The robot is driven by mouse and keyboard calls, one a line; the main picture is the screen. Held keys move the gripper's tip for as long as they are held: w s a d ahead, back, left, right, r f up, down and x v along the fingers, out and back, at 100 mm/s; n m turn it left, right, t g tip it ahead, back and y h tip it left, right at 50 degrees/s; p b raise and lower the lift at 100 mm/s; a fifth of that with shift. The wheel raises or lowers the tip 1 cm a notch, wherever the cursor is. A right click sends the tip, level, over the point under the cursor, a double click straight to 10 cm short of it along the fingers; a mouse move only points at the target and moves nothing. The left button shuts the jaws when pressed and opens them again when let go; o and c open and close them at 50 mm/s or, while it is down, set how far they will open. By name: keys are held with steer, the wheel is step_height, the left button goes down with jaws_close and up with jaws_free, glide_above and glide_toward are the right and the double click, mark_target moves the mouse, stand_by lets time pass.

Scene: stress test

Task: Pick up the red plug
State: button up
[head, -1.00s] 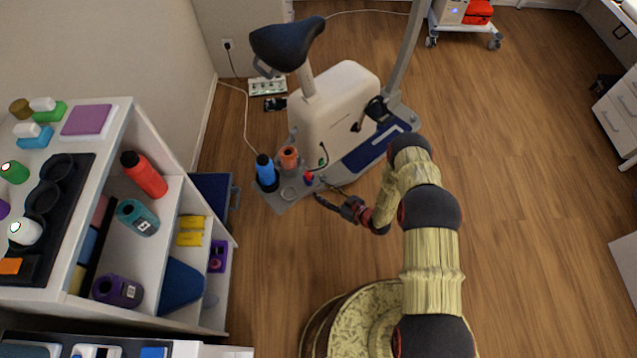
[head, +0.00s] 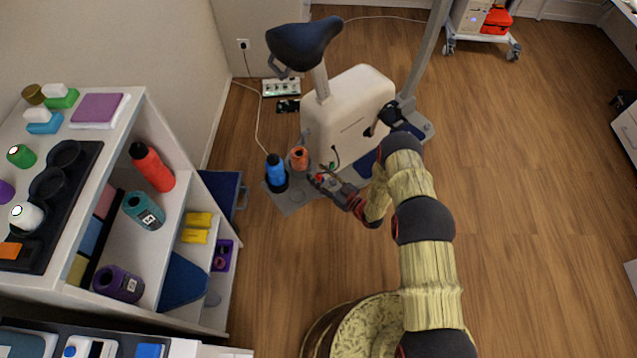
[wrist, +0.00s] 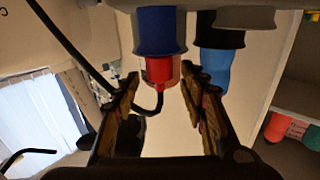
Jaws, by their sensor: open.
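The red plug (wrist: 158,70) shows in the wrist view, which looks upside down, with its blue part (wrist: 160,30) at the grey platform. A black cable (wrist: 150,109) curves close beside it. My gripper (wrist: 162,84) is open, with one finger on each side of the red plug's end and a gap visible on both sides. In the head view my gripper (head: 330,184) is at the small red plug (head: 318,177) on the exercise bike's front platform, and partly covers it.
A blue bottle (head: 277,172) and an orange container (head: 299,158) stand close by on the platform (head: 291,205). The white bike body (head: 350,115) rises behind. A shelf (head: 190,305) with bottles stands at left. Open wood floor lies to the right.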

steer(key=shift+w, duration=0.1)
steer(key=shift+c, duration=1.1)
steer(key=c, duration=0.8)
jaws_close()
